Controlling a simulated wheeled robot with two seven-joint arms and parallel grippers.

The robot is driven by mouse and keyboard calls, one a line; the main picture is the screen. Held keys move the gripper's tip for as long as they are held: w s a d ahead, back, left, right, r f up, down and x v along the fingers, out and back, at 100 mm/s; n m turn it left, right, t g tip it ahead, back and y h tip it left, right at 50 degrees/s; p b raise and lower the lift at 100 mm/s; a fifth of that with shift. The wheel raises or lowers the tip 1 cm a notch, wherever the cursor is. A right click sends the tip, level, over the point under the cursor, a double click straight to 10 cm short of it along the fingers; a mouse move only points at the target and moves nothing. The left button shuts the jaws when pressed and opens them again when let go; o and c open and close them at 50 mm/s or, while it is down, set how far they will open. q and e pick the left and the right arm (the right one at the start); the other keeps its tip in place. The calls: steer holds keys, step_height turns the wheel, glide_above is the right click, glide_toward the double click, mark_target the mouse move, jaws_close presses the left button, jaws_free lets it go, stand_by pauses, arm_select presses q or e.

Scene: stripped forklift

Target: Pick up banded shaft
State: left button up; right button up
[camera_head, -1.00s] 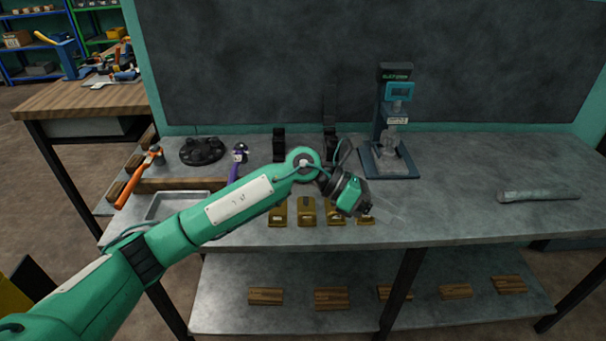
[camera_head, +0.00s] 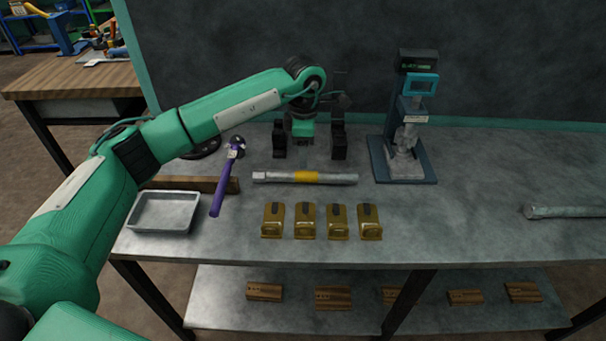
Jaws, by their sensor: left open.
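The banded shaft (camera_head: 340,179) is a grey metal bar with a yellow band around its middle. It lies left to right on the workbench, behind a row of brass-coloured blocks. My left gripper (camera_head: 303,148) is open and empty. My right gripper is out of view.
Several brass blocks (camera_head: 305,221) line the front of the bench (camera_head: 460,215). A purple-handled tool (camera_head: 222,185) and grey tray (camera_head: 163,213) lie left. A blue press-like device (camera_head: 404,140) stands right; a plain grey bar (camera_head: 565,212) lies far right.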

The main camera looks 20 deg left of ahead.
mark_target(303, 172)
arm_select(q)
steer(key=shift+w+f, duration=0.1)
steer(key=shift+f, duration=1.55)
steer(key=f, duration=0.2)
steer(key=f+p, duration=0.1)
steer(key=f, duration=0.1)
steer(key=shift+s+a+f, duration=0.1)
steer(key=shift+s+f, duration=0.1)
steer(key=shift+f, duration=0.1)
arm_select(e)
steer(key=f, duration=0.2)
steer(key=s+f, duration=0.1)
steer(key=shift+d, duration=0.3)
arm_select(q)
steer(key=c, duration=1.1)
steer(key=shift+r, duration=0.1)
steer(key=shift+c, duration=0.3)
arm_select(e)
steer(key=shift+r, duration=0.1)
arm_select(q)
steer(key=shift+r, duration=0.1)
